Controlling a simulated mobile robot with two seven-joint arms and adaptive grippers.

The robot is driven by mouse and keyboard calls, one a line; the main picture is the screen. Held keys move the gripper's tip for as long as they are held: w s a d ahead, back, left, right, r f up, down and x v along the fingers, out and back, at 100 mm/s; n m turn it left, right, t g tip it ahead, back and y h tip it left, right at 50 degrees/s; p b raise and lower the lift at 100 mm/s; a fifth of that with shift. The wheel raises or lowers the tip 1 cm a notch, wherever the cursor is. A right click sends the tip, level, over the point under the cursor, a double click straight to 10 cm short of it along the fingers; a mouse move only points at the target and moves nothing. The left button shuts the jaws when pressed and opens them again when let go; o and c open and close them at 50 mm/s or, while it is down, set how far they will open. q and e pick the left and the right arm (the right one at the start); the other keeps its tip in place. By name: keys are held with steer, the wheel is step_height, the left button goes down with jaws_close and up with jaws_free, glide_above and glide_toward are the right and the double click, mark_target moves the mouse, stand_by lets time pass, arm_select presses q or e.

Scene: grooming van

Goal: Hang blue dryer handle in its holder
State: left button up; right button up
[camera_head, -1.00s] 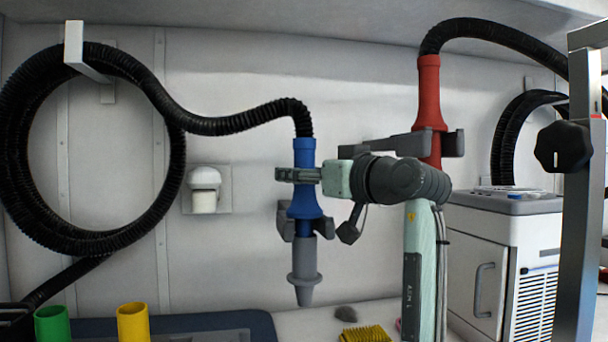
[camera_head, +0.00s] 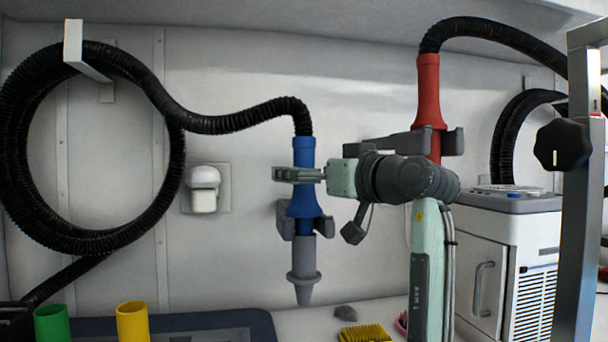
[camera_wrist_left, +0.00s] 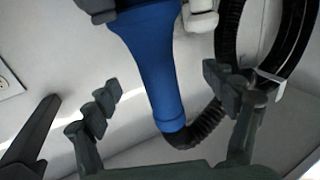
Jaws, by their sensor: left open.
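The blue dryer handle (camera_head: 304,155) hangs upright at the grey holder (camera_head: 283,221) on the wall, its flared lower part between the holder's prongs and its grey nozzle (camera_head: 304,272) pointing down below. A black hose leaves its top. My left gripper (camera_head: 297,174) is at the handle's upper part, level with it. In the left wrist view the blue handle (camera_wrist_left: 152,62) lies between the spread fingers of my left gripper (camera_wrist_left: 165,98), with visible gaps on both sides. The handle's seat inside the holder is partly hidden. My right gripper is not in view.
A red dryer handle (camera_head: 428,90) hangs in a similar holder (camera_head: 453,142) behind my arm. The coiled black hose (camera_head: 170,180) hangs on a wall hook at left. Green (camera_head: 52,324) and yellow (camera_head: 132,322) cylinders stand below. A white cabinet (camera_head: 480,280) is at right.

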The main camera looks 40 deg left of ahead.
arm_select(q)
steer(key=b+v, duration=0.1)
steer(key=v, duration=0.8)
stand_by(1.0)
stand_by(0.5)
